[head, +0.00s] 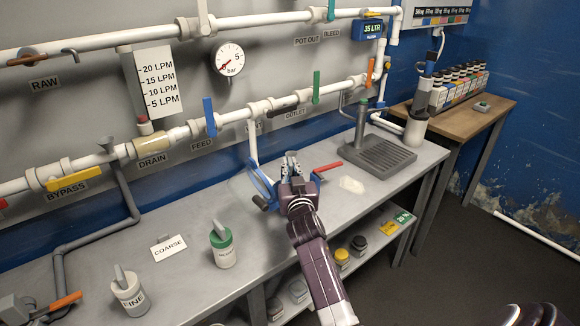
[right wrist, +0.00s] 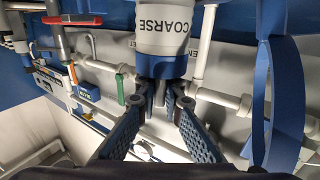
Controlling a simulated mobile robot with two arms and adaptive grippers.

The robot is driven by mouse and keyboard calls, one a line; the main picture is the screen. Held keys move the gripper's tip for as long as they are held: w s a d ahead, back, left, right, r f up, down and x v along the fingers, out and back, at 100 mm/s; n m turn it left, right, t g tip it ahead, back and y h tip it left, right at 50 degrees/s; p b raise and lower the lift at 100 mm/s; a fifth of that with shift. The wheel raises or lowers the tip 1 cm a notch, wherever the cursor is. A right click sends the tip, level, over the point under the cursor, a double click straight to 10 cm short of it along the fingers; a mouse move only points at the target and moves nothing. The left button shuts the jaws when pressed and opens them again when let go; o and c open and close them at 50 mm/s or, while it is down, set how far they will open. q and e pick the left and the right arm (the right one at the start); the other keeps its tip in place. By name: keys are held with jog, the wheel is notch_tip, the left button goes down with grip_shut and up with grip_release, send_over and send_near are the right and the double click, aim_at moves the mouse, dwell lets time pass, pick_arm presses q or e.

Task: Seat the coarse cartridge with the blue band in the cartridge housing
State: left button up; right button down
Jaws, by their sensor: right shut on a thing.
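My right gripper (head: 291,163) is over the middle of the steel bench. In the right wrist view its fingers (right wrist: 160,103) are shut on the grey tab of the coarse cartridge (right wrist: 164,40), a white body lettered COARSE with a blue band (right wrist: 162,66). I cannot make out the housing's opening. My left gripper is not in view.
A green-banded cartridge (head: 222,248) and a cartridge lettered FINE (head: 128,293) stand at the front left, near the COARSE card (head: 169,247). A red handle (head: 328,167) sticks out right of my gripper. A grey drain tray (head: 378,158) stands at the right; pipes run behind.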

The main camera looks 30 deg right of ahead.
jog(key=shift+f+b, duration=1.05)
jog(key=shift+f, duration=0.45)
dwell(2.0)
dwell(0.6)
jog(key=shift+f, duration=0.1)
jog(key=c, duration=2)
grip_release()
jog(key=v, duration=0.7)
jog(key=shift+s+a, duration=0.1)
jog(key=shift+s, duration=0.15)
